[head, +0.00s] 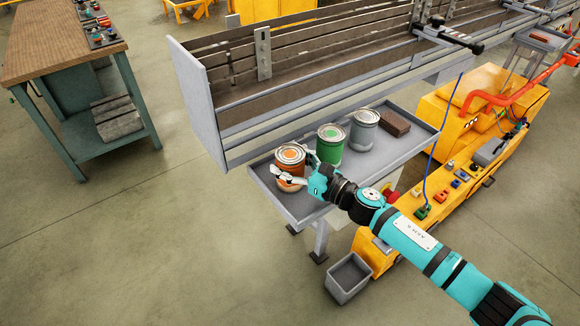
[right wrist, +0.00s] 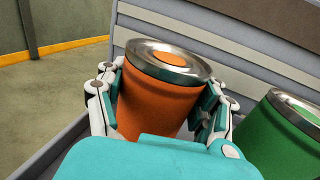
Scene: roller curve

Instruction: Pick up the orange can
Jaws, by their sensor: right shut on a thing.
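The orange can (head: 289,160) has a silver rim and stands at the left end of a grey tray table (head: 302,213). My right gripper (head: 300,177) reaches it from the front right, and its fingers are around the can's sides. In the right wrist view the orange can (right wrist: 158,98) is between both fingers of my right gripper (right wrist: 160,112), which is shut on it. The can looks slightly tilted in that view. I cannot tell whether its base touches the tray. My left gripper is not in view.
A green can (head: 330,145), a grey can (head: 364,130) and a brown block (head: 395,123) stand in a row to the right on the tray. A slatted conveyor (head: 290,70) runs behind. A grey bin (head: 348,278) sits on the floor below, beside a yellow machine (head: 460,150).

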